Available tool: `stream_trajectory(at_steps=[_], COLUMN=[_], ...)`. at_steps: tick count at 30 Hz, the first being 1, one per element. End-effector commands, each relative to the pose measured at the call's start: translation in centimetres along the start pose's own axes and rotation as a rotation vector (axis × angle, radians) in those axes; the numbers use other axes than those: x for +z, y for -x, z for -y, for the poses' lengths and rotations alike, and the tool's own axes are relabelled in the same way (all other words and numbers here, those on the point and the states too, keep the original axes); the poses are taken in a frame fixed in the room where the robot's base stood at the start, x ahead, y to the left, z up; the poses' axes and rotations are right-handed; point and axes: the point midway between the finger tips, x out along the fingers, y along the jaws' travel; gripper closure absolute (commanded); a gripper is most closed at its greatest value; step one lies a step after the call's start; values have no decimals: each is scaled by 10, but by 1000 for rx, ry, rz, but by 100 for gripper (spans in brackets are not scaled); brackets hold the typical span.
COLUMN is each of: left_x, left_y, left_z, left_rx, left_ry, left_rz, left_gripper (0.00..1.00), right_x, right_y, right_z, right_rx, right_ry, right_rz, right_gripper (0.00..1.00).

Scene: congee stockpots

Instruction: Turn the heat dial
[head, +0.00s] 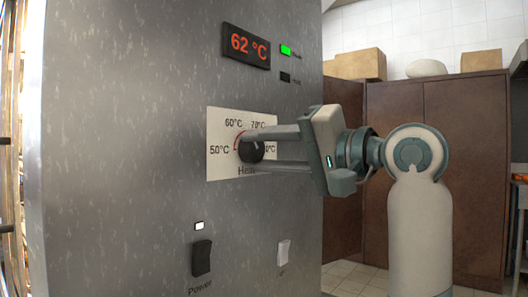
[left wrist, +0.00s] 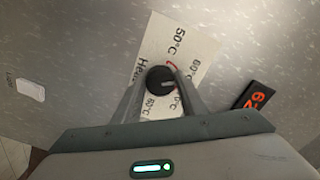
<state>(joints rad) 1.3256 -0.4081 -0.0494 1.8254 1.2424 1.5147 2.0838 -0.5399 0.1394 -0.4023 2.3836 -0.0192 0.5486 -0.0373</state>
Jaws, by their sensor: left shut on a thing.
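The heat dial (head: 252,151) is a round black knob on a white scale plate (head: 217,168) marked from 50°C upward. It is on the upright grey metal panel. My left gripper (head: 249,151) reaches in from the right of the head view with its two fingers on either side of the dial, shut on it. The left wrist view shows the dial (left wrist: 160,80) between the fingertips, with a pale pointer line on its face. The fingers hide part of the scale. A display (head: 247,45) above reads 62 °C in red. My right gripper is not in view.
A black power switch (head: 202,258) with a lit white lamp and a light switch (head: 283,252) are below the plate. A green lamp (head: 286,50) is lit beside the display. Brown cabinets (head: 465,150) stand behind my arm.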

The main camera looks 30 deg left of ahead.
Motion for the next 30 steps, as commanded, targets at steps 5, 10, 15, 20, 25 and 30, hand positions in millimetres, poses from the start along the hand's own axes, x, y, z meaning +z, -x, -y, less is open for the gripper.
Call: stream_trajectory(at_steps=[5, 10, 15, 20, 25, 30], left_x=[1, 1, 0, 0, 0, -1], left_y=[0, 0, 1, 8, 27, 57], left_z=[-2, -1, -1, 0, 0, 1], left_rx=[4, 2, 1, 0, -1, -1], left_ry=[-2, -2, -2, -2, -3, -3], left_rz=[4, 2, 1, 1, 0, -1], left_gripper=[45, 45, 45, 45, 45, 45], right_x=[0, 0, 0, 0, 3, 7], right_y=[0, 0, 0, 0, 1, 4], right_z=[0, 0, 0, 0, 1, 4], right_rx=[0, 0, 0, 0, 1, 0], right_ry=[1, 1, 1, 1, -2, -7], right_rz=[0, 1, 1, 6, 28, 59], right_gripper=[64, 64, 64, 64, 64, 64])
